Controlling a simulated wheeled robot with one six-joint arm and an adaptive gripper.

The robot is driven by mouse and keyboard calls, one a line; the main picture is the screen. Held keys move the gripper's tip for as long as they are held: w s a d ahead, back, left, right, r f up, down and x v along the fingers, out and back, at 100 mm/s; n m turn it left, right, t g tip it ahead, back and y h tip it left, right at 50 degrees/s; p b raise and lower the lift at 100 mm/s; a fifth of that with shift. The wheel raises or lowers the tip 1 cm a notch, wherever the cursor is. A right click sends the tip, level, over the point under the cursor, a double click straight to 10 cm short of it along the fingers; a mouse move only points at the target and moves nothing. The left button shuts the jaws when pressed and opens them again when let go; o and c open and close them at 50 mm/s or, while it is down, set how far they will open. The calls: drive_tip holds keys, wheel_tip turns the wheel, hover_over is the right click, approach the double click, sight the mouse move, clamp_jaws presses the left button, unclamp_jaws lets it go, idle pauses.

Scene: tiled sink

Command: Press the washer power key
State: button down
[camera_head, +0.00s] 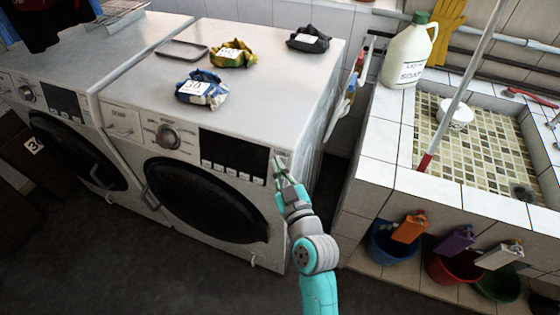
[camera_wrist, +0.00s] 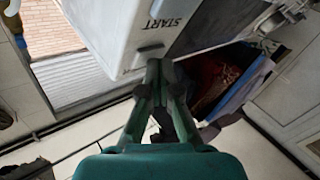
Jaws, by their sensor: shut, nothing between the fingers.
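The white front-loading washer (camera_head: 135,122) on the right of the pair has a dial, a dark display and a row of small keys on its front panel. My gripper (camera_head: 279,163) is at the right end of that panel, with its fingers together and empty. In the wrist view the fingertips (camera_wrist: 159,64) are just beside a small dark key (camera_wrist: 151,48) with the word START printed by it. The fingertips partly overlap the panel there; I cannot tell whether they touch the key. No key marked as power can be read.
A second washer (camera_head: 60,60) stands at the left. Several packets, including a blue one (camera_head: 203,90), and a grey tray (camera_head: 182,49) lie on the washer top. A tiled sink (camera_head: 395,150) with a soap jug (camera_head: 408,58) is at the right, with buckets below. Dark floor lies in front.

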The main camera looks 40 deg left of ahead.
idle(0.3)
drive_tip(key=shift+s+d+r, duration=0.1)
drive_tip(key=shift+s+r, duration=0.05)
drive_tip(key=shift+s, duration=0.3)
drive_tip(key=shift+s+d+r, duration=0.2)
drive_tip(key=shift+s+r, duration=0.1)
drive_tip(key=shift+s, duration=0.6)
drive_tip(key=shift+s+d+r, duration=0.25)
drive_tip(key=shift+s+r, duration=0.1)
drive_tip(key=shift+s, duration=0.6)
drive_tip(key=shift+s+d+r, duration=0.2)
drive_tip(key=shift+s+r, duration=0.1)
drive_tip(key=shift+s, duration=0.6)
